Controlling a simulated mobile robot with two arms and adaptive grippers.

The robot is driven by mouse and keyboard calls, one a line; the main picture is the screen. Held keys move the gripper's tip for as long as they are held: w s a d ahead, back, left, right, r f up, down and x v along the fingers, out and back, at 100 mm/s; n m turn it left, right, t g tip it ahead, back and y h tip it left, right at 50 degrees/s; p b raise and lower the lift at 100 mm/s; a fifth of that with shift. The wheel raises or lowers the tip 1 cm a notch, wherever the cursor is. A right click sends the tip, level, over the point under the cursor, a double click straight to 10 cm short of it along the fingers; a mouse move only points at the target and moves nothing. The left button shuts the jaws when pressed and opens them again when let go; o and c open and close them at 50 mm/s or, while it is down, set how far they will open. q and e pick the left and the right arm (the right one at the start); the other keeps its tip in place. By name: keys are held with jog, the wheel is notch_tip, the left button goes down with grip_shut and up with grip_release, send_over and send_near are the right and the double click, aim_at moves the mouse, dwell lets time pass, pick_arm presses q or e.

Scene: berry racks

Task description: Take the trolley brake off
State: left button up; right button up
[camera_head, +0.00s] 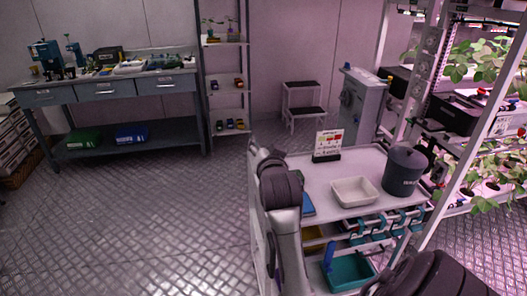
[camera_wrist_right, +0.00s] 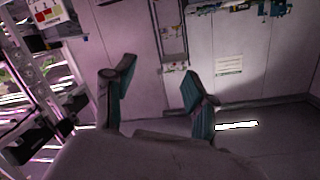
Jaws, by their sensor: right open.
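The trolley (camera_head: 310,185) has a white top and stands right of centre in the head view. Its brake cannot be made out; my arm hides part of its near left side. My right gripper (camera_head: 264,149) is near the trolley's left end, pointing away from me. In the right wrist view, which looks upside down, its two teal-padded fingers (camera_wrist_right: 160,82) are apart with nothing between them. My left gripper is not in view.
On the trolley are a white tray (camera_head: 354,192), a dark pot (camera_head: 404,172) and a small sign (camera_head: 327,145). A teal bin (camera_head: 350,272) is below. Plant racks (camera_head: 461,180) stand to the right, a workbench (camera_head: 110,88) at the back left. The floor (camera_head: 130,220) at left is clear.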

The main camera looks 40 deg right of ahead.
jog(key=a+f+n+b, duration=0.1)
jog(key=n, duration=0.1)
jog(key=a+f+n+b, duration=0.1)
jog(key=f+n, duration=0.1)
jog(key=a+f+n+b, duration=0.1)
jog(key=n, duration=0.2)
jog(key=shift+s+a+f+h, duration=0.15)
jog(key=shift+s+f+h, duration=0.15)
jog(key=shift+f+h, duration=0.1)
jog(key=c, duration=0.8)
jog(key=a+f+n+b, duration=0.1)
jog(key=a+n, duration=0.1)
jog(key=n, duration=0.2)
jog(key=s+a+f+n+b, duration=0.1)
jog(key=a+f+n, duration=0.1)
jog(key=n, duration=0.3)
jog(key=s+a+f+n+h+b, duration=0.1)
jog(key=a+f+n, duration=0.1)
jog(key=a+n, duration=0.1)
jog(key=shift+s+n, duration=0.2)
jog(key=shift+n, duration=0.5)
grip_shut()
jog(key=w+d+n+p, duration=0.1)
jog(key=w+d+p, duration=0.1)
jog(key=w+d, duration=0.2)
jog(key=d, duration=0.3)
jog(key=shift+d+n+t, duration=0.25)
jog(key=shift+n+t, duration=0.15)
jog(key=shift+f, duration=0.15)
